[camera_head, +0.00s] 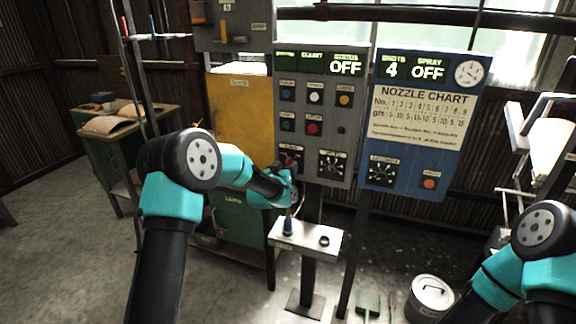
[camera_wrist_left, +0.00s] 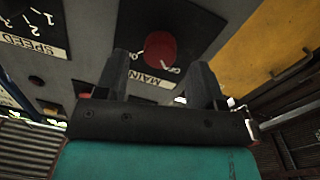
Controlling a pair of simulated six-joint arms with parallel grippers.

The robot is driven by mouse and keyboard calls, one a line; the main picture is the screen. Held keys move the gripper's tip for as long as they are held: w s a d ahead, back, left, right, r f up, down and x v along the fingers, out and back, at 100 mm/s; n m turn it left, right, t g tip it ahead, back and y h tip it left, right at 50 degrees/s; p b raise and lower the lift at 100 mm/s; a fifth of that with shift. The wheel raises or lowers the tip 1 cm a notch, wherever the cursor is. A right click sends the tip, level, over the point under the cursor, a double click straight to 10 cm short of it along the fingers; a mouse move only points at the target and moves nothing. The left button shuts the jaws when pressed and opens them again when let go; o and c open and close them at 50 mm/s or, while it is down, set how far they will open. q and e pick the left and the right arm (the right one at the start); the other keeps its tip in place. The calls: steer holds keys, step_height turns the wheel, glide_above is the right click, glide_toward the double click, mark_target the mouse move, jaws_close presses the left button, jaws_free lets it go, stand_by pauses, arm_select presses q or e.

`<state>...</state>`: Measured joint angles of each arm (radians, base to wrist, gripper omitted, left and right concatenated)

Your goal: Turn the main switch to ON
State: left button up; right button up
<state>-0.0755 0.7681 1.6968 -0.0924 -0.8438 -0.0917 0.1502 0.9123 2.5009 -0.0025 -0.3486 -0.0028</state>
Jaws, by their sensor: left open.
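The main switch is a red knob on a black plate labelled MAIN, and it shows in the left wrist view (camera_wrist_left: 160,48) on the grey control panel (camera_head: 352,90). In the head view my left gripper (camera_head: 291,172) is at the panel's lower left and mostly covers the switch. In the left wrist view my left gripper (camera_wrist_left: 161,66) is open, with its two fingers on either side of the red knob. I cannot tell whether they touch it. The panel's status display (camera_head: 346,65) reads OFF. My right arm is at the lower right; its gripper is out of view.
A speed dial (camera_head: 332,165) sits right of the switch. A blue panel (camera_head: 428,118) with a nozzle chart stands to the right. A small white shelf (camera_head: 312,240) is below my left gripper. A yellow cabinet (camera_head: 238,115) is at the left.

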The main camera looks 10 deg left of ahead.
mark_target(290, 162)
arm_select(q)
steer(key=shift+w+d, duration=0.15)
steer(key=shift+w, duration=1)
steer(key=shift+c, duration=0.2)
steer(key=c, duration=0.9)
